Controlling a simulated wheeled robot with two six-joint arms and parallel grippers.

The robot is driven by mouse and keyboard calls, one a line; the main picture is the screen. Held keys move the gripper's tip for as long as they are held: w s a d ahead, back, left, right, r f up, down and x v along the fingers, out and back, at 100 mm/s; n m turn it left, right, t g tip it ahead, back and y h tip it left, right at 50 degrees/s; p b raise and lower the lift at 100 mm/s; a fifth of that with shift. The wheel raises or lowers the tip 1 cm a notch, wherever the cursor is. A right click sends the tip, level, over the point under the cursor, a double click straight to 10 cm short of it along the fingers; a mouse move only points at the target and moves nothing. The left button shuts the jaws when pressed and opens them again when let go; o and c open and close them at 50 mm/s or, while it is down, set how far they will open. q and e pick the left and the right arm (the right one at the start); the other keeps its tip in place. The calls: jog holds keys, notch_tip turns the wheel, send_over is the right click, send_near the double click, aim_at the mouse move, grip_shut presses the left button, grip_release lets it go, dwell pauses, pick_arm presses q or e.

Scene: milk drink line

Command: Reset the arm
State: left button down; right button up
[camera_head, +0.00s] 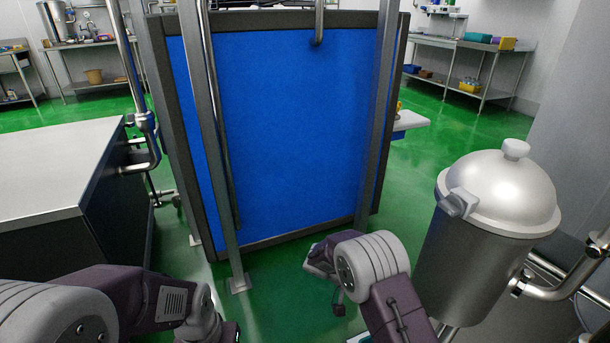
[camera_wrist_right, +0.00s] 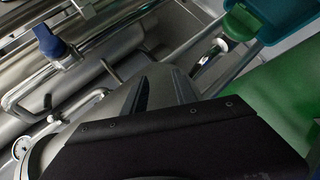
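My right arm enters at the bottom of the head view and bends toward the blue panel. Its gripper (camera_head: 325,268) is low over the green floor, partly hidden by my own wrist. In the right wrist view, the dark finger parts (camera_wrist_right: 163,90) show beyond the black housing. I see nothing clearly held there, and the gap between the fingers is unclear. My left arm is at the bottom left of the head view. Its gripper end (camera_head: 222,332) is mostly cut off by the lower edge.
A large blue panel (camera_head: 285,120) in a dark frame stands ahead. A steel lidded tank (camera_head: 480,245) is close on the right, with pipes beside it. A steel-topped table (camera_head: 50,170) is on the left. Green floor (camera_head: 275,285) shows between them.

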jog(key=s+r+y+p, duration=0.1)
jog(key=s+r+y, duration=0.5)
jog(key=s+y, duration=0.3)
jog(key=s+a+f+n+t+y, duration=0.3)
jog(key=s+a+f+n, duration=0.1)
jog(key=s+a, duration=0.2)
notch_tip(320, 180, up, 39)
jog(key=w+n+t+p, duration=0.1)
jog(key=w+p, duration=0.1)
jog(key=p, duration=3.6)
jog(key=shift+w+a+f+n, duration=0.15)
jog(key=shift+w+a+n, duration=0.15)
jog(key=shift+n, duration=0.1)
jog(key=shift+f, duration=0.1)
